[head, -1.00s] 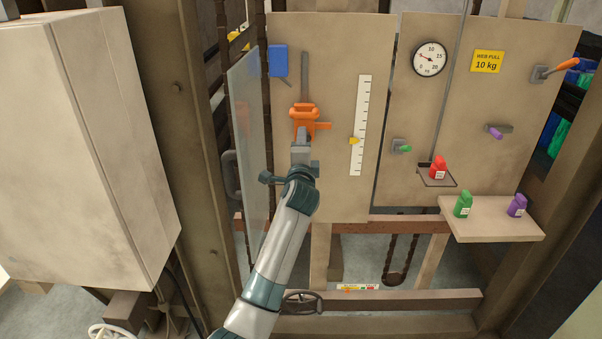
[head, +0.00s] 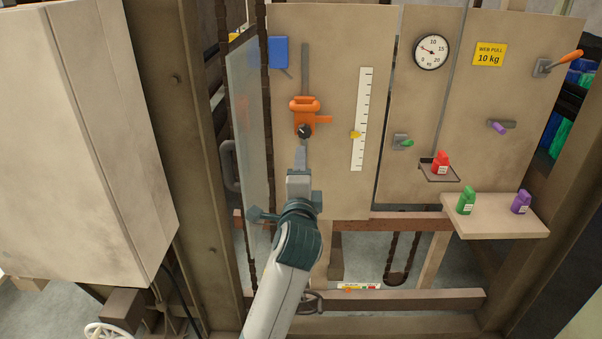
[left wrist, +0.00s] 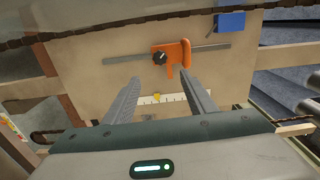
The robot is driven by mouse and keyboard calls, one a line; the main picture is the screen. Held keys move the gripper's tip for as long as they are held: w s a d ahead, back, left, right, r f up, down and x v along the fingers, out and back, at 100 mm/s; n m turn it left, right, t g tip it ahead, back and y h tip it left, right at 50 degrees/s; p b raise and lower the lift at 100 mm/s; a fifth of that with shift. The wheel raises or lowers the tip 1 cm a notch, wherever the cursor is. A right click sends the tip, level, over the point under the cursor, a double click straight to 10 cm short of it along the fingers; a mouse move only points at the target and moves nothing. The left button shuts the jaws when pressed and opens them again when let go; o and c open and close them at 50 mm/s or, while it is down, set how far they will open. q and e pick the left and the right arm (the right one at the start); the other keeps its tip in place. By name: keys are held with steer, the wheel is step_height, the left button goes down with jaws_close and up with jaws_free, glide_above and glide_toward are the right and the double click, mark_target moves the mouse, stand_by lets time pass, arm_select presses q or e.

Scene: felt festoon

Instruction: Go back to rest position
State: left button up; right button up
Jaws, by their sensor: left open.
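My left gripper (head: 301,158) is in front of the tan panel (head: 345,60), below the orange slider clamp (head: 305,108) with its black knob. In the left wrist view my left gripper (left wrist: 155,93) has its two fingers apart with nothing between them. The orange clamp (left wrist: 181,55) sits on its slot beyond the fingertips and looks clear of them. My right gripper does not show in either view.
A scale strip (head: 362,125) with a yellow pointer is right of the clamp. A clear door (head: 248,140) stands open at left, near my arm.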

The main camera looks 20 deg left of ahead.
arm_select(q)
steer(key=shift+s, duration=0.2)
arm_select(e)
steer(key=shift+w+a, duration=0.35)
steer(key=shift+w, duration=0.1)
arm_select(q)
steer(key=shift+f, duration=0.1)
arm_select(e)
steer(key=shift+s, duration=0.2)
